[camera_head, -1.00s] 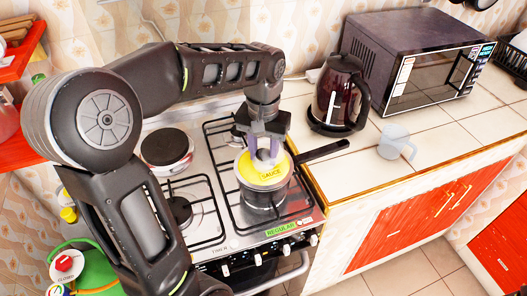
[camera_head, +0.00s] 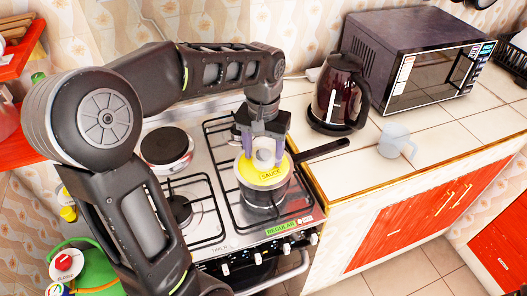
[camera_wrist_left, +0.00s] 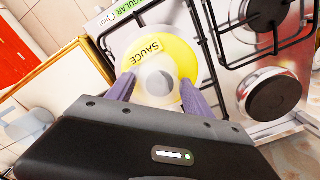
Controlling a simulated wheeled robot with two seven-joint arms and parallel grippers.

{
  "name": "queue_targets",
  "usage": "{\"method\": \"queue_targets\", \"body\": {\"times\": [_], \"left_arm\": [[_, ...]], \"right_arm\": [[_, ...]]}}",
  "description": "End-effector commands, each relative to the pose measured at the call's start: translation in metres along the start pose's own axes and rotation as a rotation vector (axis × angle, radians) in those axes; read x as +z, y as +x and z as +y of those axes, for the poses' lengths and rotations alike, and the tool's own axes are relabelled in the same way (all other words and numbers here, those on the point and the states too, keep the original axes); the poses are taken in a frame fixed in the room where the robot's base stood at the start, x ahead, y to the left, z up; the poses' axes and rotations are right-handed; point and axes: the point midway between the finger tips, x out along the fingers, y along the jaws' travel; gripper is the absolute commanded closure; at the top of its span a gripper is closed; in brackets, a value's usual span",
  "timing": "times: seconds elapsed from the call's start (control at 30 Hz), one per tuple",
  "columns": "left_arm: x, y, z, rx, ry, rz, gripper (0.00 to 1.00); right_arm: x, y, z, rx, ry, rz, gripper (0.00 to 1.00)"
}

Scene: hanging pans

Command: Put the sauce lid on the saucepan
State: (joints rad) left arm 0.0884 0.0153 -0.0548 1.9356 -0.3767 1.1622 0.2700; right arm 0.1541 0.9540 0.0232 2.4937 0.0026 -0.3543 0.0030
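The yellow sauce lid (camera_head: 262,176), with "SAUCE" on it and a pale round knob, lies on top of the dark saucepan (camera_head: 264,193) and looks level. The saucepan stands on the right front of the stove, its black handle pointing right. My left gripper (camera_head: 263,156) is above the lid, its purple fingers apart on either side of the knob. In the left wrist view, the lid (camera_wrist_left: 150,50) is below my open left gripper (camera_wrist_left: 158,80), with gaps beside the knob. The lid hides the saucepan's inside. My right gripper is out of view.
A dark kettle (camera_head: 338,95), a clear mug (camera_head: 396,141) and a microwave (camera_head: 415,65) stand on the tiled counter to the right. Counter space in front of the kettle is free.

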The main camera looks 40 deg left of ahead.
Motion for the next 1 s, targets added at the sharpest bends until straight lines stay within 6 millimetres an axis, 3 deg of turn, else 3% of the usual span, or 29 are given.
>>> {"method": "queue_targets", "body": {"times": [0.37, 0.8, 1.0], "left_arm": [[0.000, -0.006, 0.000, 0.000, 0.000, 0.000, 0.40], [-0.001, -0.070, 0.000, 0.001, 0.000, 0.001, 0.40], [0.000, -0.078, 0.000, 0.000, 0.000, -0.001, 0.40]], "right_arm": [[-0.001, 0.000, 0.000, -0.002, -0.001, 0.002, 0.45], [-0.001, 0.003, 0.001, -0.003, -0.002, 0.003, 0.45], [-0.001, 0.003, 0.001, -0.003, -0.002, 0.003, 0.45]]}}
